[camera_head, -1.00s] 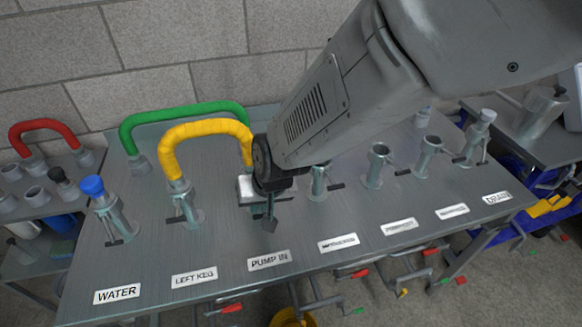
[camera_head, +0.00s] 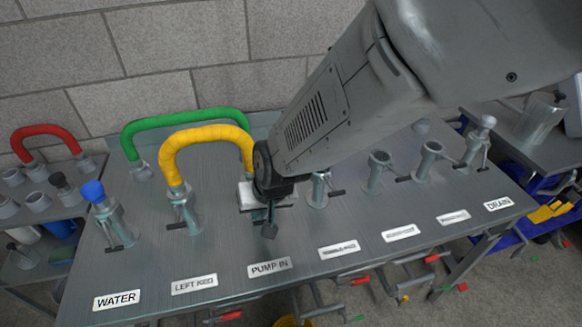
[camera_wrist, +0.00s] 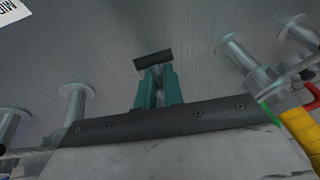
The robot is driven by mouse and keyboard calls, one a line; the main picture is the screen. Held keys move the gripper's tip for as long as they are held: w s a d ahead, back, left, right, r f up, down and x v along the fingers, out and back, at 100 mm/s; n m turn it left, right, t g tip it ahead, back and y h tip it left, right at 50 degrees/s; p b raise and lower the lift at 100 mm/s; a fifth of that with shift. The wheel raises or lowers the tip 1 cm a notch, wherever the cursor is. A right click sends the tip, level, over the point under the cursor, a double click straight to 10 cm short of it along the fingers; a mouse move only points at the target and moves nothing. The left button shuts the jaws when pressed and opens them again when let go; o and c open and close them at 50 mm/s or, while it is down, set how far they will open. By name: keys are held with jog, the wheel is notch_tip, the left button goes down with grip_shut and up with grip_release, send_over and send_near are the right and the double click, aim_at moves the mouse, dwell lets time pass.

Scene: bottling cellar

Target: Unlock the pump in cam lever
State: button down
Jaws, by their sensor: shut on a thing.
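The pump in cam lever (camera_head: 269,230) shows as a dark paddle end just above the "PUMP IN" label (camera_head: 269,267). In the wrist view the dark lever end (camera_wrist: 153,61) sticks out crosswise beyond the teal fingertips. My gripper (camera_head: 271,211) is shut on this lever, low at the pump in port. The yellow hose (camera_head: 205,133) runs from the left keg port to the pump in area. The pump in port and the yellow hose's end there are mostly hidden behind my wrist.
The left keg port (camera_head: 185,208) stands left of my gripper, and an uncapped port (camera_head: 318,187) stands close on its right. A blue-capped water port (camera_head: 108,212) is farther left. The green hose (camera_head: 185,119) arches behind. The table front (camera_head: 225,258) is clear between labels.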

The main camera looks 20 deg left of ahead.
jog(key=shift+s+a, duration=0.1)
jog(key=c, duration=1.6)
grip_release()
jog(key=shift+s+a, duration=0.1)
jog(key=shift+c, duration=0.2)
jog(key=shift+d+r, duration=0.2)
jog(key=shift+r, duration=0.05)
jog(key=v, duration=0.7)
jog(key=shift+r, duration=0.1)
